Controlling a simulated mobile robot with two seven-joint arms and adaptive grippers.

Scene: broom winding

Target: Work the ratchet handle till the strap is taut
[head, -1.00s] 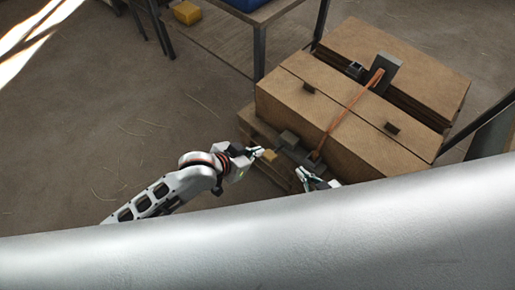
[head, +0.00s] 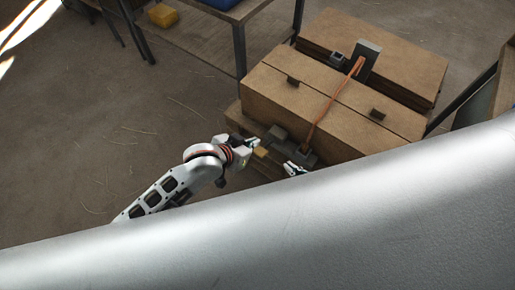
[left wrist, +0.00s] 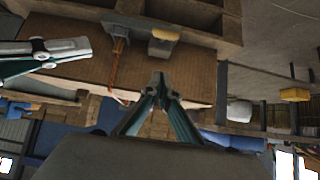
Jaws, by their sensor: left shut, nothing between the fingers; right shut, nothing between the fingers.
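An orange strap (head: 327,107) runs over the brown cartons (head: 285,97) and down their near side. It also shows in the left wrist view (left wrist: 115,72). A dark grey piece (head: 307,156), apparently the ratchet, sits at its lower end; the handle's angle is too small to tell. A grey block (head: 277,133) and a yellow piece (head: 261,152) are beside it. My left gripper (head: 254,142) is shut and empty, just left of the yellow piece; it shows from the wrist (left wrist: 157,78). My right gripper (head: 291,167) is shut and empty just below the dark piece, partly hidden.
The cartons stand on a wooden pallet (head: 236,116). A dark plate (head: 367,61) stands on top near the strap's far end. A table (head: 215,15) with a blue bin is at the back, a yellow box (head: 162,15) on its shelf. The floor at left is clear.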

